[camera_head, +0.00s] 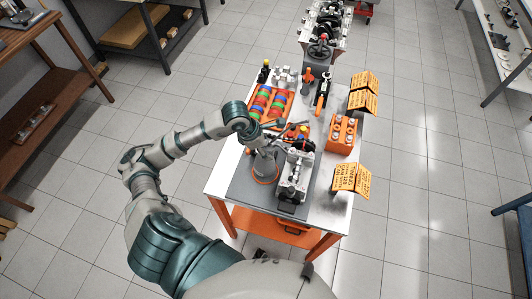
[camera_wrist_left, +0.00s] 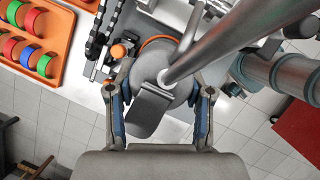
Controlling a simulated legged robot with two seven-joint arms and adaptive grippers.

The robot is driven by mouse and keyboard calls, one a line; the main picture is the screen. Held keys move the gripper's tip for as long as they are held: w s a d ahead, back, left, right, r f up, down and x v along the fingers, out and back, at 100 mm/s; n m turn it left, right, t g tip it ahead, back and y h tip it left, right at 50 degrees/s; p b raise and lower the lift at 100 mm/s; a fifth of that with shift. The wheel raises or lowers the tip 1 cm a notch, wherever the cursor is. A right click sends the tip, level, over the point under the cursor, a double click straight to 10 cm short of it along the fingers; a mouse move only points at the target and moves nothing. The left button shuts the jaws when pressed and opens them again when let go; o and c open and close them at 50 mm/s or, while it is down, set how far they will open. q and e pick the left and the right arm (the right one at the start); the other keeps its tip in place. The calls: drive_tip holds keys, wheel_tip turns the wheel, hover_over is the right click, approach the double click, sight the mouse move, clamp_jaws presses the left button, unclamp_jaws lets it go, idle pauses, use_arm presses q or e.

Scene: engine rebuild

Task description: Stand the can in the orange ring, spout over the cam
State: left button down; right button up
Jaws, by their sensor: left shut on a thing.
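The grey can (camera_head: 265,167) stands upright at the near left of the table, on or just above a dark mat. The orange ring (camera_head: 264,182) shows as an arc around its base; I cannot tell whether the can touches down. My left gripper (camera_head: 257,146) is shut on the can from above. In the left wrist view, its fingers (camera_wrist_left: 159,92) flank the can (camera_wrist_left: 178,85), and the spout (camera_wrist_left: 225,42) runs to the upper right. The ring (camera_wrist_left: 157,39) peeks out behind the can. A grey metal fixture (camera_head: 293,177), likely holding the cam, sits right of the can. My right gripper is out of view.
An orange tray (camera_head: 252,113) of coloured rings lies behind the can. An orange block (camera_head: 341,135) with round tops and yellow cards (camera_head: 350,182) line the right side. Several tools and bottles crowd the middle. The floor around the table is clear.

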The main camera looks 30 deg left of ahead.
use_arm(q)
wheel_tip(320, 180, down, 2)
drive_tip(key=shift+d+f, duration=0.1)
drive_tip(key=shift+f, duration=0.5)
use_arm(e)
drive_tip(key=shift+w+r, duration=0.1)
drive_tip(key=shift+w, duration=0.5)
use_arm(q)
drive_tip(key=shift+c, duration=2.3)
unclamp_jaws()
drive_tip(key=shift+f, duration=0.1)
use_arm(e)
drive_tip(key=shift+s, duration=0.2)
use_arm(q)
drive_tip(key=v, duration=1.2)
drive_tip(key=shift+b, duration=0.45)
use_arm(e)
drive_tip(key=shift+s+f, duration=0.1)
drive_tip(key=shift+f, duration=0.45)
use_arm(q)
drive_tip(key=shift+s, duration=0.15)
